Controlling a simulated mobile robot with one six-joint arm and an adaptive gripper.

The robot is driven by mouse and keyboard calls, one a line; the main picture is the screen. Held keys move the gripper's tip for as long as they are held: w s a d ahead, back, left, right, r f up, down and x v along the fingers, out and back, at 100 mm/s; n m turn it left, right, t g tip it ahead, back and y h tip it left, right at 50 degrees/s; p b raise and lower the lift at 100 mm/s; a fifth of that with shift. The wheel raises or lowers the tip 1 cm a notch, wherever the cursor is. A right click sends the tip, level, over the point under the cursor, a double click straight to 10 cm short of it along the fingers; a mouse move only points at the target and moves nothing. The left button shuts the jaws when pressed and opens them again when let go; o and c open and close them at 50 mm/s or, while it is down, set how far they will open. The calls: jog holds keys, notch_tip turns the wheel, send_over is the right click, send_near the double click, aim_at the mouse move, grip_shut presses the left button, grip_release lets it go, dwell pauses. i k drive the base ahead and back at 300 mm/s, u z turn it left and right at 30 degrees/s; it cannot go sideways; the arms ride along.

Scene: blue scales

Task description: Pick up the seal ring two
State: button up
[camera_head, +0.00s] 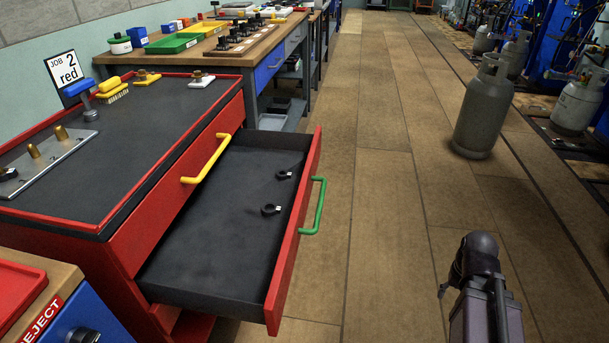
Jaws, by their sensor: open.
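Two small black seal rings lie apart on the floor of the open drawer (205,235). One ring (284,174) is farther back; the other ring (270,210) is nearer. Each has a small pale tag, too small to read, so I cannot tell which is seal ring two. My gripper (458,279) is at the lower right, dark and partly hidden by my arm. It is open, over the floor, to the right of the drawer and clear of both rings. I see nothing held in it.
The drawer has a red front with a green handle (314,206). It sticks out from a red cabinet (120,215) with a yellow handle (206,158). A workbench (268,50) stands behind. A grey gas cylinder (484,110) stands at the right. The wooden floor (385,200) between is clear.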

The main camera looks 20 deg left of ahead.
aim_at(287, 174)
jog(key=z, duration=0.2)
jog(key=k, duration=1.3)
jog(key=u, duration=0.75)
jog(key=i, duration=1)
jog(key=z, duration=0.1)
